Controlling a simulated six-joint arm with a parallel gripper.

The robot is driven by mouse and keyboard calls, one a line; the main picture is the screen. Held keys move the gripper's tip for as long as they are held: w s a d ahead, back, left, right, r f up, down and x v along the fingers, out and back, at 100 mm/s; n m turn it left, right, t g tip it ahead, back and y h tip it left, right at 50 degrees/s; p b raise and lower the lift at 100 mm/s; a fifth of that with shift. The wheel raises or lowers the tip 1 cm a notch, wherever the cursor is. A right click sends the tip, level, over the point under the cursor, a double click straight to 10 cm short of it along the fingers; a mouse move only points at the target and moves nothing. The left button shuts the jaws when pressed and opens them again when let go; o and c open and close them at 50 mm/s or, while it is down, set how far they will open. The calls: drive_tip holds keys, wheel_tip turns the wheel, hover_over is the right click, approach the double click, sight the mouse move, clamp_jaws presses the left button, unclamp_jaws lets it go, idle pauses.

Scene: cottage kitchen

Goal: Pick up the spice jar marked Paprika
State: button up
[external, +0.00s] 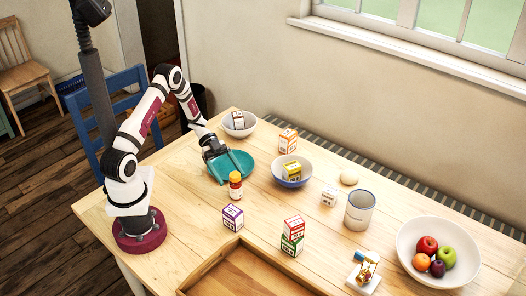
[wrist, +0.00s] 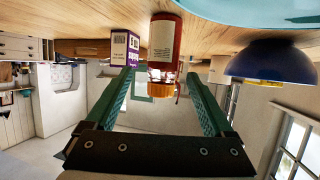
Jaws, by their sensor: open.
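A red spice jar (external: 235,190) with an orange cap and pale label stands upright on the wooden table, at the front right edge of the teal plate. It also shows in the wrist view (wrist: 163,45), upside down in the picture; the label is too small to read. My gripper (external: 226,164) is open and empty, low over the teal plate behind the jar. In the wrist view my green fingers (wrist: 160,75) point toward the jar, one to either side of it in the picture. I cannot tell how far off the jar is.
A purple-and-white box (external: 232,218) stands in front of the jar. The teal plate (external: 243,160) lies under my gripper. A blue bowl (external: 281,181) with a yellow box is to the right. Stacked boxes (external: 292,245) and a wooden tray (external: 208,276) are nearer the front.

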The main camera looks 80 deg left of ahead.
sight(238, 187)
drive_tip(key=x, duration=0.7)
drive_tip(key=shift+w+f, duration=0.1)
drive_tip(key=shift+f, duration=0.05)
drive_tip(key=shift+a, duration=0.1)
clamp_jaws()
